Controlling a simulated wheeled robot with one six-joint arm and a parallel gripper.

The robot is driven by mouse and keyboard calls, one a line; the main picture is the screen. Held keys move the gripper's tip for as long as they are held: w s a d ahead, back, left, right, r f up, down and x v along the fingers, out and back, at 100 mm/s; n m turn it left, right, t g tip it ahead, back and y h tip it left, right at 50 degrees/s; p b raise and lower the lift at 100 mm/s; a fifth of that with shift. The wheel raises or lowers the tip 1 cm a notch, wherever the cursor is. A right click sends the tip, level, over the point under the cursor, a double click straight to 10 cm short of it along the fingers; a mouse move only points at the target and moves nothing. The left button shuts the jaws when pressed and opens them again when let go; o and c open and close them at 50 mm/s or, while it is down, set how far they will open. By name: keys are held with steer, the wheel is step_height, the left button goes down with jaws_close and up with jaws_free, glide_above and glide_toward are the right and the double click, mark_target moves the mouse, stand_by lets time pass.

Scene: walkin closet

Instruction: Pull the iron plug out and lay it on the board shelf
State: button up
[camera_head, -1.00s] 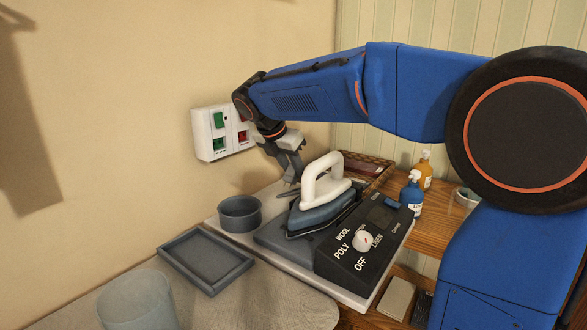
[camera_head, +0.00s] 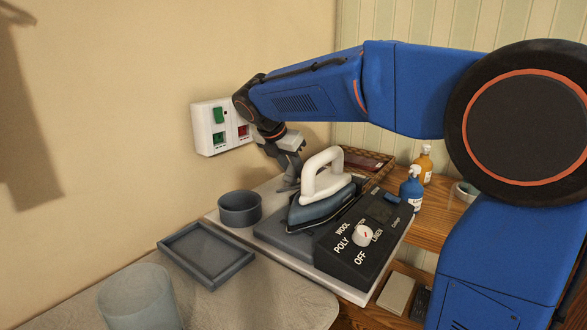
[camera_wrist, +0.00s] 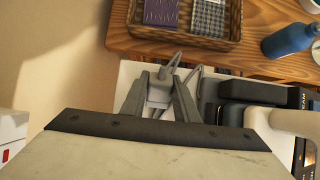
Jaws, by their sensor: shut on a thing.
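The iron (camera_head: 322,205), with a white handle, rests on a dark base on the pale board shelf (camera_head: 232,233). My gripper (camera_head: 288,181) is behind the iron, low over the board's far end and clear of the wall socket panel (camera_head: 212,140). In the wrist view, my gripper (camera_wrist: 160,88) is shut on the grey iron plug (camera_wrist: 159,92), with its cord (camera_wrist: 172,65) running up from it. The plug is hidden or too small to make out in the head view. Whether it touches the board is unclear.
A control box with a dial (camera_head: 362,236) stands right of the iron. A round grey pot (camera_head: 239,210) and a flat tray (camera_head: 207,256) are at left. A wicker basket (camera_wrist: 188,42) and a blue bottle (camera_head: 411,190) stand on the wooden shelf behind.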

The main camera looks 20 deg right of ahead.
steer(key=o, duration=1.2)
steer(key=shift+o, duration=0.2)
steer(key=v, duration=1.7)
steer(key=shift+r, duration=0.2)
